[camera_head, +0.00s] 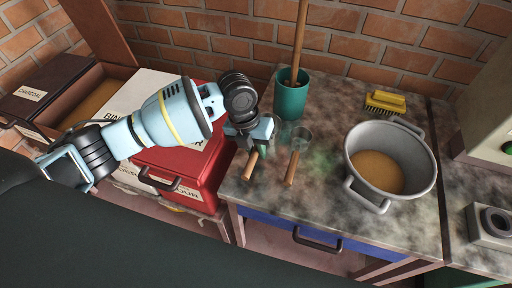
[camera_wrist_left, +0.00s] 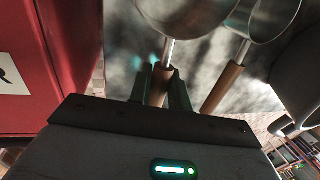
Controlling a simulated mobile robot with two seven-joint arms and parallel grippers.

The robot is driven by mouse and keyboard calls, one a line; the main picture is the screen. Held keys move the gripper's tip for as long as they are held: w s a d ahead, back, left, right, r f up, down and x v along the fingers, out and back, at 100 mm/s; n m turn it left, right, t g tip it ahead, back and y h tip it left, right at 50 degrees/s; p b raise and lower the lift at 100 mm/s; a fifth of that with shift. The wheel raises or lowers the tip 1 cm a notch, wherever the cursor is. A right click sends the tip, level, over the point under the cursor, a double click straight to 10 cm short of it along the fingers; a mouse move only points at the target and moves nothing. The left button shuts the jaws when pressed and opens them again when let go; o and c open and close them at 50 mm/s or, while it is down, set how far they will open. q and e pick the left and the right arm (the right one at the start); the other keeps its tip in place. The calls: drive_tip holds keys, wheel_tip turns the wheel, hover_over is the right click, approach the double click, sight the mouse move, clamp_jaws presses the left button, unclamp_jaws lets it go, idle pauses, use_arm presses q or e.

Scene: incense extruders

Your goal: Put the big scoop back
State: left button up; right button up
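Two metal scoops with wooden handles lie side by side on the stone counter. The left scoop (camera_head: 251,165) has its bowl partly hidden by my gripper in the head view. The right scoop (camera_head: 292,168) lies just beside it. In the wrist view, the left scoop's bowl (camera_wrist_left: 178,14) looks slightly larger than the right scoop's bowl (camera_wrist_left: 268,18). My left gripper (camera_head: 258,136) is over the left scoop, pointing down. In the wrist view its fingers (camera_wrist_left: 161,88) sit close on both sides of that scoop's handle and appear shut on it. My right gripper is out of view.
A green cup (camera_head: 290,100) holding a wooden stick stands behind the scoops. A grey pot (camera_head: 414,165) with brown powder stands to the right, with a yellow brush (camera_head: 385,102) behind it. A red box (camera_head: 190,165) borders the counter's left. The counter's front strip is clear.

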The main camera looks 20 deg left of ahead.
use_arm(q)
drive_tip(key=o, duration=0.4)
drive_tip(key=v, duration=1.2)
drive_tip(key=shift+r+p, duration=0.2)
drive_tip(key=shift+p, duration=0.15)
